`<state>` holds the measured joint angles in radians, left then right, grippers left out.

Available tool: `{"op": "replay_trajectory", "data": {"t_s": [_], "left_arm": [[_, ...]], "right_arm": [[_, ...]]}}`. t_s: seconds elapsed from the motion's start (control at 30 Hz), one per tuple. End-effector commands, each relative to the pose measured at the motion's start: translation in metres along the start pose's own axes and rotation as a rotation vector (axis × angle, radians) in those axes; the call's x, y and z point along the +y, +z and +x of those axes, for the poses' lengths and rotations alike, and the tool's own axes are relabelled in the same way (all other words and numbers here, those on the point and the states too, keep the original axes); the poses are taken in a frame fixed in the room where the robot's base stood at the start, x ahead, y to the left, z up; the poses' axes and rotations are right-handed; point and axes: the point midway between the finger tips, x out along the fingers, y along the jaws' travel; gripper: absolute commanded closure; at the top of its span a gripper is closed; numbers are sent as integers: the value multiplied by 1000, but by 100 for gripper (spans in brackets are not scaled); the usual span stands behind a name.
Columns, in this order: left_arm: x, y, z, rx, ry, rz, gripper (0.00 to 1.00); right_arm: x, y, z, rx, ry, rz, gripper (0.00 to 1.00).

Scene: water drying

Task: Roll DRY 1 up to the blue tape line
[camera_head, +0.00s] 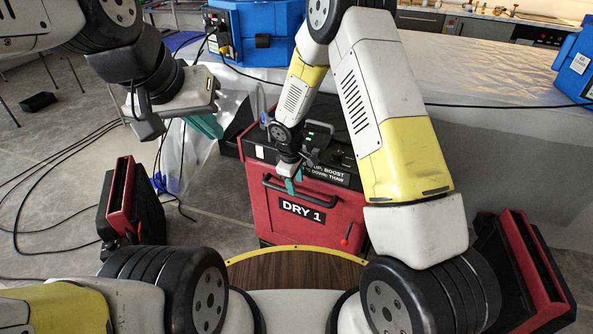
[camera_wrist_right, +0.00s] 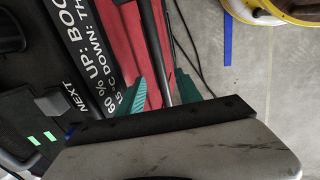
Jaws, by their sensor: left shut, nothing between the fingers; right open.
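DRY 1 (camera_head: 303,209) is a red and black wheeled machine with a white-on-black label, standing in front of me in the head view. A dark handle bar (camera_wrist_right: 158,60) runs along its front. My right gripper (camera_head: 291,186) is at this front; in the right wrist view its open teal fingers (camera_wrist_right: 158,88) lie on either side of the bar. I cannot tell whether they touch it. A strip of blue tape (camera_wrist_right: 228,38) lies on the grey floor beside the machine. My left gripper (camera_head: 207,126) is shut and empty, in the air left of the machine.
Black cables (camera_head: 62,184) lie on the floor at left. A plastic-covered surface (camera_head: 480,85) stands behind and right of the machine. Blue equipment (camera_head: 255,30) is at the back. A yellow-rimmed round object (camera_wrist_right: 262,12) shows at the upper right of the wrist view.

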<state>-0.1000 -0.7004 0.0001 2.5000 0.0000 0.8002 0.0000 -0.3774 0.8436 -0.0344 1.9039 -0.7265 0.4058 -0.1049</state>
Motion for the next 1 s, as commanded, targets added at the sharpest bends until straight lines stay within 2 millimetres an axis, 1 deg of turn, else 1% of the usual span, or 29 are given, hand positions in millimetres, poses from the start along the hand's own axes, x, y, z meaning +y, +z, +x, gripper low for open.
{"op": "replay_trajectory", "data": {"t_s": [0.03,0.1,0.2,0.3,0.43,0.63,0.67,0.7,0.87,1.0], "left_arm": [[0,0,0,0,0,0,100],[0,0,0,0,0,0,100],[0,0,0,0,0,0,100],[0,0,0,0,0,0,100],[0,0,0,0,0,0,100],[0,0,0,0,0,0,100],[0,0,0,0,0,0,100],[0,0,0,0,0,0,100],[0,0,0,0,0,0,100],[0,0,0,0,0,0,100]], "right_arm": [[-1,0,10,-2,-2,0,59],[-1,0,21,-2,-2,1,59],[0,0,34,-2,-1,0,59],[0,0,43,0,-1,1,59],[0,0,48,1,0,3,59],[0,0,48,1,0,3,59],[0,0,48,1,0,3,60],[0,0,48,1,0,3,68],[0,0,48,1,0,3,100],[0,0,48,0,0,3,100]]}}
